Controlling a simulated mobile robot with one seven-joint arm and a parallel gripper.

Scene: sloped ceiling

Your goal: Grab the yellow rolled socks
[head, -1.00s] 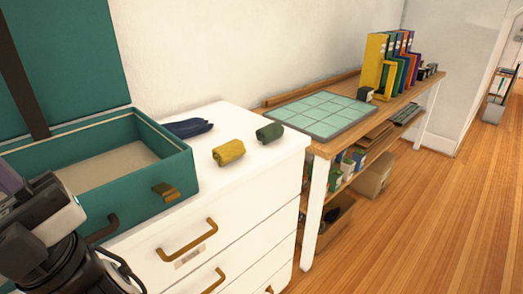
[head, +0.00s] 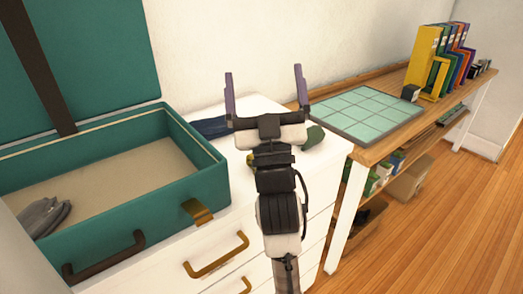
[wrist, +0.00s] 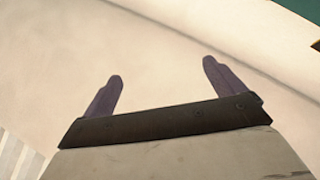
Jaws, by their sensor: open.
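The yellow rolled socks are almost wholly hidden behind my gripper in the head view; only a small yellow patch (head: 251,159) shows beside its wrist. My gripper (head: 264,72) is open, its two purple fingers spread and pointing up in the picture, with nothing between them. It is over the white dresser (head: 241,220) in the picture; its height above the top is hard to tell. In the wrist view the open fingers (wrist: 162,69) show against a plain pale surface, and no socks are seen there.
A dark green roll (head: 314,137) lies right of my gripper, and a dark blue cloth (head: 210,127) left. An open teal suitcase (head: 215,183) with grey items (head: 42,216) stands at left. A wooden table (head: 385,140) with a tiled mat (head: 368,113) and binders (head: 428,62) is at right.

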